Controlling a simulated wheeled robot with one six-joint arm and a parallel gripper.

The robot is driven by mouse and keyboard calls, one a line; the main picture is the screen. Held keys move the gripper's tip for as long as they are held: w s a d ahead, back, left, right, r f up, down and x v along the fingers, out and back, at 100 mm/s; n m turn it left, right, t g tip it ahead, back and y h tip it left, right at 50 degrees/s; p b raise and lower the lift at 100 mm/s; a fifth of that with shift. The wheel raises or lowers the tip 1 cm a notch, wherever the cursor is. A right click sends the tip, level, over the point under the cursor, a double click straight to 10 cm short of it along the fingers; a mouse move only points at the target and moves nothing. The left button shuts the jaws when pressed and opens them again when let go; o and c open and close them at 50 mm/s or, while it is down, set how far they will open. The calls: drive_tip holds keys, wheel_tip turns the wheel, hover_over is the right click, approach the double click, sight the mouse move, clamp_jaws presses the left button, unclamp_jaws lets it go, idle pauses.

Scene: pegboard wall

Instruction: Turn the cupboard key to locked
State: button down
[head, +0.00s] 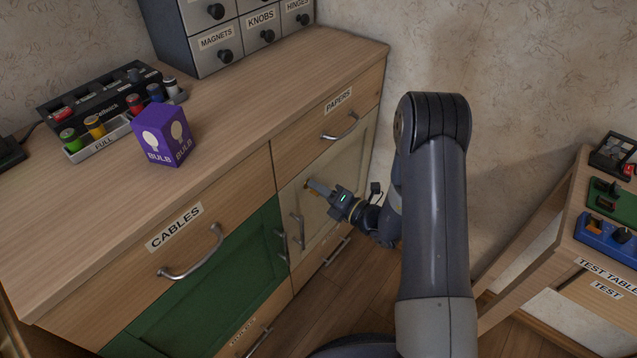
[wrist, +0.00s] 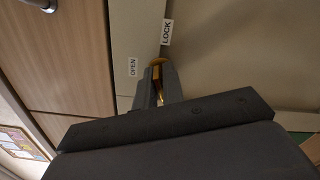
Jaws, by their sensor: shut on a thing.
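The cream cupboard door (head: 345,168) is shut, under the drawer marked PAPERS (head: 338,101). My gripper (head: 315,187) reaches its upper left part from the right. In the wrist view my gripper's fingers (wrist: 160,88) are shut on the brass key (wrist: 156,70), at a brass lock plate (wrist: 155,61) on the door. An OPEN label (wrist: 132,67) is to the left of the lock and a LOCK label (wrist: 167,32) is above it. The fingers hide most of the key, so I cannot tell which label it points to.
A green cupboard door (head: 215,275) is to the left, below the CABLES drawer (head: 175,228). Bar handles (head: 298,231) stand out close to my gripper. A purple bulb box (head: 163,137) is on the top. A test table (head: 570,240) stands at the right.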

drive_tip(key=m+p, duration=0.2)
drive_tip(key=m, duration=0.2)
drive_tip(key=shift+m, duration=0.3)
drive_tip(key=shift+f, duration=0.1)
idle(0.4)
drive_tip(key=c, duration=1.6)
unclamp_jaws()
drive_tip(key=shift+d, duration=0.1)
drive_tip(key=p+v, duration=0.1)
drive_tip(key=v, duration=0.9)
drive_tip(key=shift+s+d, duration=0.25)
drive_tip(key=shift+w+a, duration=0.1)
